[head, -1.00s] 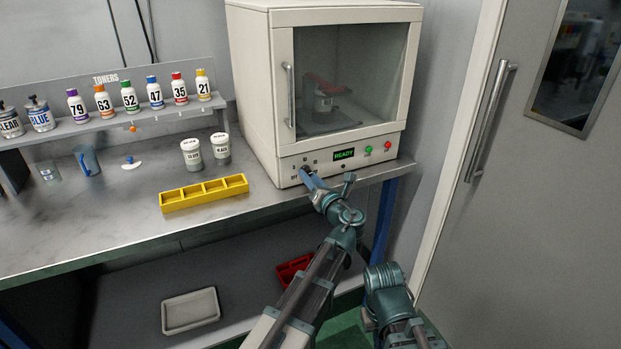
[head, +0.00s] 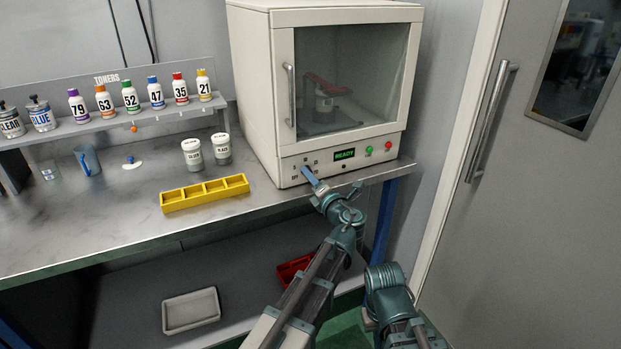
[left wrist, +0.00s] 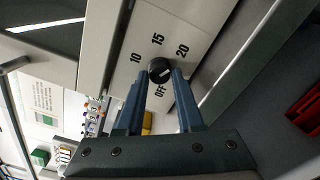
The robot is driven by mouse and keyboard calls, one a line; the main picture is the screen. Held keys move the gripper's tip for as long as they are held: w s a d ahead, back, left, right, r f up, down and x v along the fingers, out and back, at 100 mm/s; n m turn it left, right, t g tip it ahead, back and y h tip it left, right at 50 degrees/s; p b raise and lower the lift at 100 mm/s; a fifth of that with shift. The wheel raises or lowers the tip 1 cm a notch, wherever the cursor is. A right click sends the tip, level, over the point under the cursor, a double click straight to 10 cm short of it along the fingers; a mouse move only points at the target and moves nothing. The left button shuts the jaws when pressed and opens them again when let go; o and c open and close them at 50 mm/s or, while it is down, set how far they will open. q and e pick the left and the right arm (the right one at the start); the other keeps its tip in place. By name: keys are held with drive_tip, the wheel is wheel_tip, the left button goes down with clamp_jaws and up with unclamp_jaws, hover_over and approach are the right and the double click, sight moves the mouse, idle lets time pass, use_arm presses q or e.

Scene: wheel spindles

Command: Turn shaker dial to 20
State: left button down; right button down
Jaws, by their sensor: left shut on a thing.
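The shaker (head: 345,165) is a cream cabinet with a glass door, and its green display reads READY. Its small black dial (left wrist: 160,70) sits on the lower front panel, with the marks OFF, 10, 15 and 20 around it in the left wrist view. My left gripper (head: 308,174) reaches the panel's left part. In the left wrist view its two blue fingers (left wrist: 158,80) are shut on the dial, one on each side. I cannot tell for sure which mark the dial points at. My right gripper is not in view; only part of that arm shows.
A yellow divided tray (head: 204,204) and two white-labelled jars (head: 192,155) stand left of the shaker. Numbered toner bottles line the shelf behind. A green button (head: 369,151) and a red button (head: 388,146) are right of the display. A red bin (head: 292,271) lies below the bench.

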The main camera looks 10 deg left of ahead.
use_arm(q)
drive_tip(key=shift+s, duration=0.1)
idle(0.3)
drive_tip(key=c, duration=0.6)
unclamp_jaws()
drive_tip(key=shift+o, duration=0.2)
